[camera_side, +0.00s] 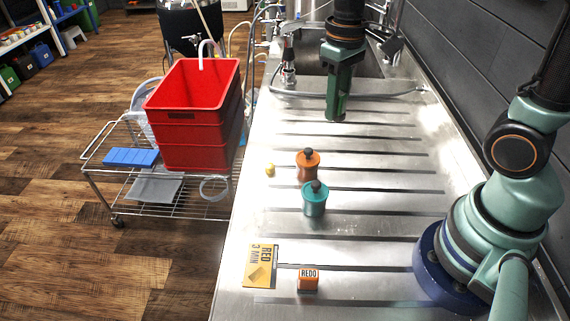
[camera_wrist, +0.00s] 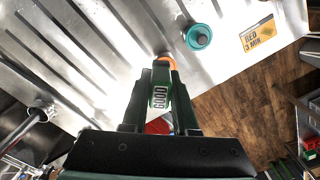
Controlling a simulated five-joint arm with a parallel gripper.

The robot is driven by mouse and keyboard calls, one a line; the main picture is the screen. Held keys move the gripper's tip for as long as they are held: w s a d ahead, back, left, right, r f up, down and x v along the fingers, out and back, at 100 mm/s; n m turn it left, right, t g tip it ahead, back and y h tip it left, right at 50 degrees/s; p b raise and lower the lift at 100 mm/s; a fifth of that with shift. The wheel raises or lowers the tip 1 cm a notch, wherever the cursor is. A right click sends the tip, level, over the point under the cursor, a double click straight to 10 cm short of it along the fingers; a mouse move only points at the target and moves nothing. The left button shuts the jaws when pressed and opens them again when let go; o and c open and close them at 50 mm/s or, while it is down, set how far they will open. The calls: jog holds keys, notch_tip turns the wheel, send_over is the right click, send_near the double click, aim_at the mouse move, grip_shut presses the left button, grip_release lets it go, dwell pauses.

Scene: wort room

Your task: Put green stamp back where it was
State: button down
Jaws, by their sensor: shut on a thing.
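My gripper (camera_side: 337,108) is in the air over the steel drainboard, near the sink end. In the side view the stamp is hard to tell from the dark green fingers. An orange stamp (camera_side: 308,279) labelled REDO stands at the near end of the drainboard, beside a yellow card (camera_side: 259,267) reading RED 3 MIN. The card also shows in the wrist view (camera_wrist: 257,34).
An orange jar (camera_side: 306,168) and a teal jar (camera_side: 314,201), both with dark knobs, stand mid-drainboard. A small yellow thing (camera_side: 269,169) lies left of them. A red crate (camera_side: 197,110) is on a wire cart at left. The ribbed steel (camera_side: 370,190) right of the jars is clear.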

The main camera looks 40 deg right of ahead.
jog(key=s+a+r+n, duration=0.1)
jog(key=s+a+n, duration=0.3)
jog(key=a, duration=0.4)
jog(key=n, duration=0.4)
send_over(315, 251)
notch_tip(315, 251, down, 19)
jog(key=shift+r, duration=0.1)
jog(key=c, duration=0.7)
grip_release()
jog(key=shift+f, duration=0.2)
jog(key=shift+r, duration=0.1)
